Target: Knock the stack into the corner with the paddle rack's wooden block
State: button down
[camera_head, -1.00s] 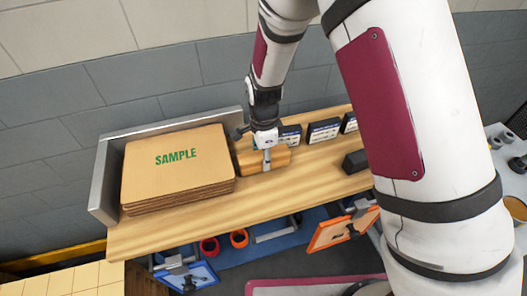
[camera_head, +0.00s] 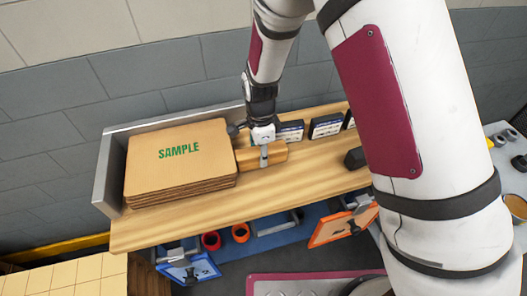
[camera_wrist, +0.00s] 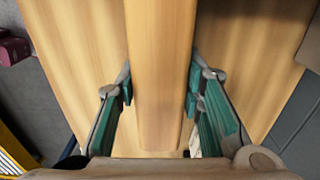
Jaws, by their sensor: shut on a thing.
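The stack (camera_head: 178,168) of flat brown cardboard sheets, marked SAMPLE in green, lies on the wooden bench at the left. A grey metal corner fence (camera_head: 109,180) runs along its left and back sides. My gripper (camera_head: 264,156) is shut on the wooden block (camera_head: 277,152), just right of the stack. The block's left end is right beside the stack's right edge; I cannot tell whether they touch. In the wrist view the block (camera_wrist: 160,50) runs lengthwise between my gripper's green-padded fingers (camera_wrist: 160,92).
Several dark labelled boxes (camera_head: 326,126) stand along the back of the bench (camera_head: 215,212), right of my gripper. A black object (camera_head: 355,158) lies farther right. Below the front edge hang blue (camera_head: 190,271) and orange (camera_head: 340,226) framed pieces. Bare bench lies in front of the stack.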

aim_at(247, 153)
jog(key=shift+a, duration=0.25)
jog(key=shift+s+a, duration=0.2)
jog(key=shift+a, duration=0.45)
jog(key=shift+s+a, duration=0.15)
jog(key=shift+a, duration=0.2)
jog(key=shift+s+a, duration=0.1)
jog(key=shift+a, duration=0.2)
jog(key=shift+s+a, duration=0.1)
jog(key=shift+a, duration=0.25)
jog(key=shift+p, duration=0.3)
